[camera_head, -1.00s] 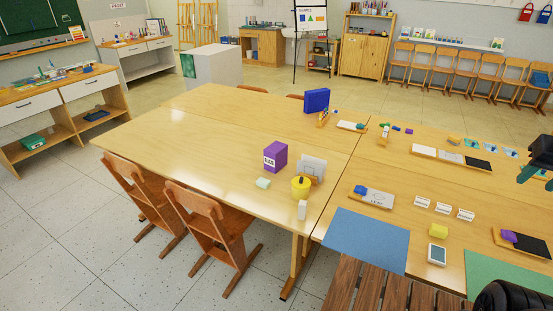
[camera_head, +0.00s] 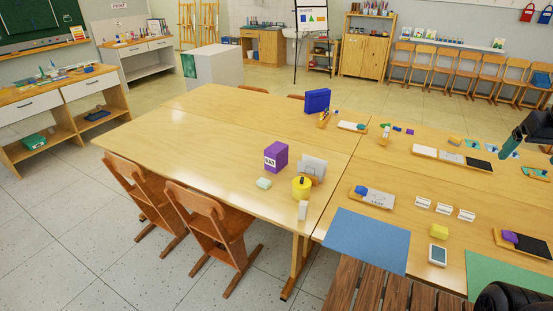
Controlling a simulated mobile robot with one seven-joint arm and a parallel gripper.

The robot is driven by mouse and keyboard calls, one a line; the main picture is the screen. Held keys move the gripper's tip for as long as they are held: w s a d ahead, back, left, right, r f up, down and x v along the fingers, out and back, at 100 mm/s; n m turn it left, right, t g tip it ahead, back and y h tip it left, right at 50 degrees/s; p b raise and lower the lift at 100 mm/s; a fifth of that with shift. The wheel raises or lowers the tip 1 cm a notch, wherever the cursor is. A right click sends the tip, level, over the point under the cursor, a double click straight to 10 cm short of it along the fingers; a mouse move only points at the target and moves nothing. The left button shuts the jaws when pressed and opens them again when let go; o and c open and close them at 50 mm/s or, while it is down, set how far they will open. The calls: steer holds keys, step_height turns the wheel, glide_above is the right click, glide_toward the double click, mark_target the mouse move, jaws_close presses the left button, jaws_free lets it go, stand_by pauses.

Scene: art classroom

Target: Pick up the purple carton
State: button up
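The purple carton (camera_head: 276,157) stands upright on the light wooden table (camera_head: 215,158), with a white label on its front. It is left of a white upright card holder and behind a yellow pot.
Close to the carton are a pale green block (camera_head: 264,183), a yellow pot (camera_head: 301,187), a white card holder (camera_head: 313,167) and a small white block (camera_head: 303,210). A blue box (camera_head: 317,101) stands farther back. The table left of the carton is clear. Two wooden chairs stand at the front.

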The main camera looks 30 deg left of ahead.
steer(key=w+a+r+n, duration=0.2)
steer(key=w+a+n, duration=0.3)
steer(key=w, duration=0.4)
steer(key=w+a+r+n, duration=0.3)
steer(key=w+a, duration=0.5)
steer(key=w, duration=0.2)
steer(key=w+a+f+n+g, duration=0.1)
steer(key=w+a+f+n, duration=0.25)
steer(key=w+a, duration=0.5)
steer(key=w+a+f+n, duration=0.2)
steer(key=w+a+n, duration=0.3)
steer(key=a, duration=0.7)
steer(key=n, duration=1.6)
glide_above(276, 148)
steer(key=s, duration=0.2)
steer(key=shift+m, duration=0.25)
steer(key=f, duration=3.2)
steer(key=shift+s+d, duration=0.15)
steer(key=shift+s, duration=0.05)
steer(key=shift+s+f, duration=0.1)
steer(key=x, duration=0.5)
steer(key=shift+w+a+x, duration=0.1)
steer(key=shift+w+x, duration=0.1)
steer(key=shift+x, duration=1.1)
steer(key=shift+w+a+x, duration=0.1)
steer(key=shift+w+x, duration=0.1)
steer(key=shift+x, duration=1.05)
steer(key=shift+w+f, duration=0.1)
steer(key=shift+f, duration=0.05)
